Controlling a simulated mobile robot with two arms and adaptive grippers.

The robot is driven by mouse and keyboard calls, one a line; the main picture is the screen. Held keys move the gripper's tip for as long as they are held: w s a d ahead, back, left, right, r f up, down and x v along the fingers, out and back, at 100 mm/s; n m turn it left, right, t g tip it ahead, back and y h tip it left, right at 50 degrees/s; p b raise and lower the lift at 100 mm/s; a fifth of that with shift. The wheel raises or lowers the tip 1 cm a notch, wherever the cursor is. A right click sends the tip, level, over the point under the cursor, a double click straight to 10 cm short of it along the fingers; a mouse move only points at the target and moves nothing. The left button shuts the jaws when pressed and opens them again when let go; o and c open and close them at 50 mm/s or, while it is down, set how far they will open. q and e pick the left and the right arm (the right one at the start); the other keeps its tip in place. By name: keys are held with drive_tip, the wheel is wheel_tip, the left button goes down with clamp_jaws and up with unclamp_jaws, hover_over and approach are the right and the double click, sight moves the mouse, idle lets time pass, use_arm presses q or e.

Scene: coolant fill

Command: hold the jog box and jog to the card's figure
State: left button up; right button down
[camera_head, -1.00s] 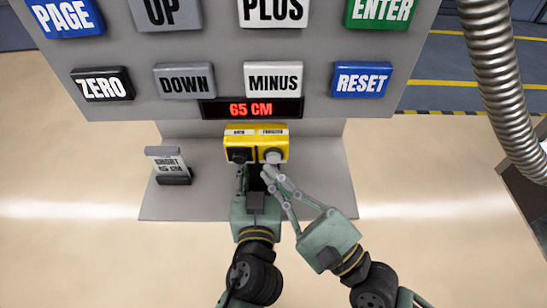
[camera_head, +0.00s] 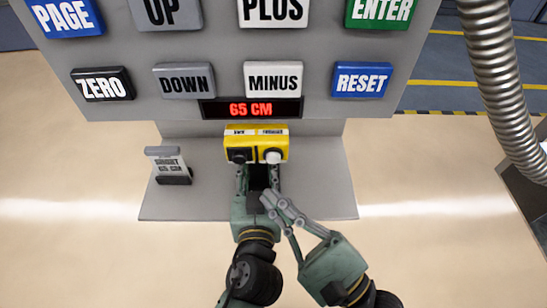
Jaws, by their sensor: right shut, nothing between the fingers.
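The yellow jog box (camera_head: 256,135) stands at the front of the panel, with a black button (camera_head: 239,155) on its left and a white button (camera_head: 273,156) on its right. My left gripper (camera_head: 258,178) is closed around the dark lower part of the jog box, one finger on each side. My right gripper (camera_head: 268,198) is shut and empty, its tips below the white button and apart from it, over the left gripper. The red display (camera_head: 251,109) reads 65 CM. The card (camera_head: 168,163) stands upright on the left; its print is too small to read surely.
The large panel above has several keys, among them DOWN (camera_head: 184,81), MINUS (camera_head: 273,79) and RESET (camera_head: 362,80). A grey base plate (camera_head: 320,180) lies under the jog box. A ribbed hose (camera_head: 500,80) hangs at the right.

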use_arm(q)
drive_tip(key=o, duration=0.5)
drive_tip(key=s+r, duration=0.1)
drive_tip(key=s, duration=1.1)
drive_tip(key=shift+r, duration=0.1)
